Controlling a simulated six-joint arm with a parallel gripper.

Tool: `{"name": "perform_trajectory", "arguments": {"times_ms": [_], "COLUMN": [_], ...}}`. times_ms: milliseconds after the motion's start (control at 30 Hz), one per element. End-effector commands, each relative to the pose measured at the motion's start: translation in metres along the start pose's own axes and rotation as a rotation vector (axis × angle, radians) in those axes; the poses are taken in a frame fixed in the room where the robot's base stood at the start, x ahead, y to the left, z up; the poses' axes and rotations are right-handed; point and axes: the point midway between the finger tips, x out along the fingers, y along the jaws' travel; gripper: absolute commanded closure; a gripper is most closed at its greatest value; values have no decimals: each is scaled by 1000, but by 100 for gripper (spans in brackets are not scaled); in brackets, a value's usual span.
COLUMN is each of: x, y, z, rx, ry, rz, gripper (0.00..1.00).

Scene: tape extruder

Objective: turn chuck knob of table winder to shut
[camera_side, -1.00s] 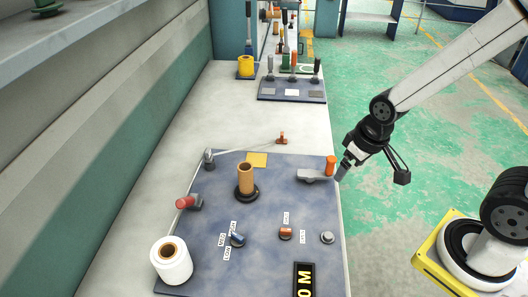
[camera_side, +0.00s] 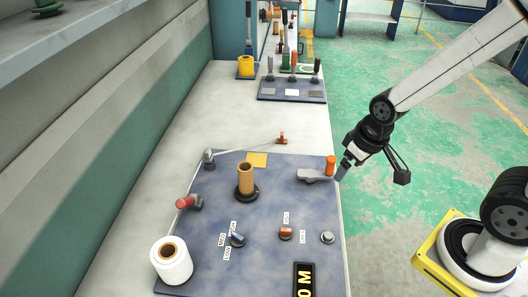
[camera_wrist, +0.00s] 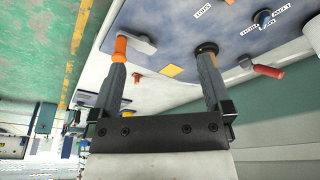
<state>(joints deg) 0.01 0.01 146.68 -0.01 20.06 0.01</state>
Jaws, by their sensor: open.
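The blue-grey winder panel (camera_side: 215,265) lies on the bench. A small orange-brown knob (camera_side: 285,233) with two white labels sits near its front right. A blue knob (camera_side: 238,239) with several labels sits to its left, and a grey round knob (camera_side: 327,237) to its right. The lettering is too small to read surely, so I cannot tell which is the chuck knob. My gripper (camera_side: 345,168) is at the panel's right edge, beside the crank's orange handle, behind these knobs. In the wrist view my gripper (camera_wrist: 163,65) has its fingers wide apart, with nothing held between them.
A crank with an orange handle (camera_side: 330,165) is beside my fingers. A cardboard core (camera_side: 246,180) stands mid-panel, a red handle (camera_side: 187,202) at left. A white roll (camera_side: 172,261) stands front left. A lever panel (camera_side: 292,94) is farther back. The bench between is mostly clear.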

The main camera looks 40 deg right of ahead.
Motion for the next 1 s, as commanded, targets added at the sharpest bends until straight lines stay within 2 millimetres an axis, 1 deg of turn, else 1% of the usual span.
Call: {"name": "perform_trajectory", "arguments": {"times_ms": [167,200,267,300,333,533,667,833,1000], "x": [0,0,0,0,1,9,20,43,70], "y": [0,0,0,0,-1,-10,-23,-49,-77], "z": [0,0,0,0,-1,-8,-16,-28,-35], "rx": [0,0,-1,-3,-7,-71,-163,-325,-496], "ry": [0,0,0,-1,-2,-23,-50,-96,-145], "rz": [0,0,0,0,-1,-8,-18,-36,-56], "gripper": [0,3,22,35,44,46,46,46,46]}}
